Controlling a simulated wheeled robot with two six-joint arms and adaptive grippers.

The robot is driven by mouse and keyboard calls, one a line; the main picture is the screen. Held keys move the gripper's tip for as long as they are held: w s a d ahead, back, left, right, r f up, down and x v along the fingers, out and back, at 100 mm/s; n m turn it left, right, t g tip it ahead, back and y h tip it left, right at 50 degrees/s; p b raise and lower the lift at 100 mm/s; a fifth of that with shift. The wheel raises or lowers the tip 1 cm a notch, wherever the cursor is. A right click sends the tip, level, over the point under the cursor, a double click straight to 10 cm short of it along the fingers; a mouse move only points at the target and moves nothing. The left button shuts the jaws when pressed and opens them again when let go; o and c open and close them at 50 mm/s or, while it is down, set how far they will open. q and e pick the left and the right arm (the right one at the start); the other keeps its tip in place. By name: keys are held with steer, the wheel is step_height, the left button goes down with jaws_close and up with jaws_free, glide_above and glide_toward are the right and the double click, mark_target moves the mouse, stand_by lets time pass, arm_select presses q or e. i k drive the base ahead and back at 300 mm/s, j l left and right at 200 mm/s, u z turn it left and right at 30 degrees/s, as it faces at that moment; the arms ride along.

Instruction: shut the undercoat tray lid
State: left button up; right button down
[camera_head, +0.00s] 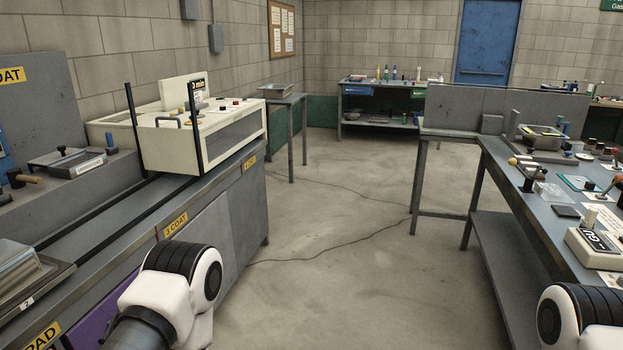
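A grey metal tray (70,162) with a black knob and a small white label sits on the left bench, below the yellow COAT sign (10,76). I cannot tell for sure that it is the undercoat tray, or whether its lid is open or shut. Another metal tray (42,287) is partly cut off at the lower left edge. Links of my left and right arms show at the bottom of the view. Both grippers are out of view.
The left bench (128,210) carries a cream machine (190,140) with black posts and a "3 COAT" label (175,225). The right bench (530,215) holds several small tools and trays. Open concrete floor (340,230) with thin cables lies between the benches.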

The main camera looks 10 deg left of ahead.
mark_target(64, 153)
steer(key=i+u, duration=0.95)
steer(key=i+l+u, duration=0.3)
steer(key=i+u, duration=0.15)
steer(key=i+l+u, duration=0.35)
steer(key=u, duration=0.15)
steer(key=l, duration=0.1)
